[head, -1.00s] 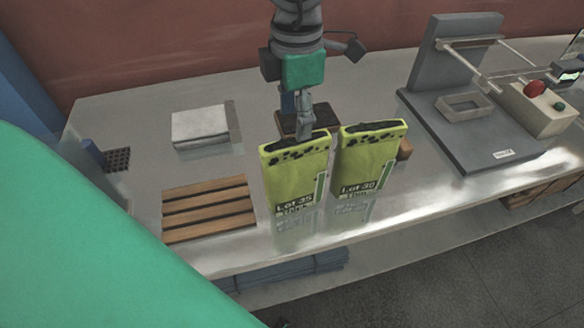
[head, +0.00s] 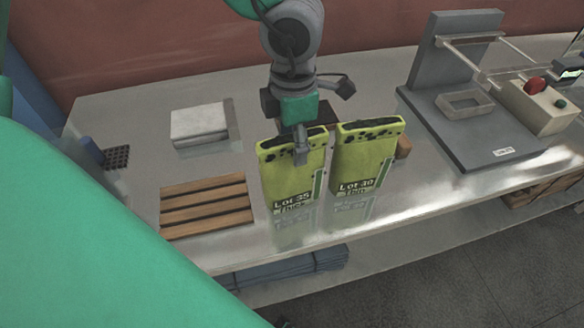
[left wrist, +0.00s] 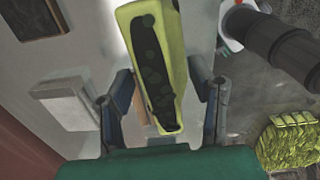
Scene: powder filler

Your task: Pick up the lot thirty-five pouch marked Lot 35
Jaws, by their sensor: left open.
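The Lot 35 pouch (head: 291,180) is yellow-green with dark spots along its top. In the left wrist view, a yellow-green pouch (left wrist: 176,50) lies between the two spread fingers of the open gripper (left wrist: 163,100), with visible gaps on both sides. My right gripper is not in view.
A slatted wooden rack (head: 206,205) and a pale block (head: 198,124) are to the left. A grey machine (head: 470,125) with a red button stands at the right. A brown block shows behind the pouches. The table's front edge is close in front of the pouches.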

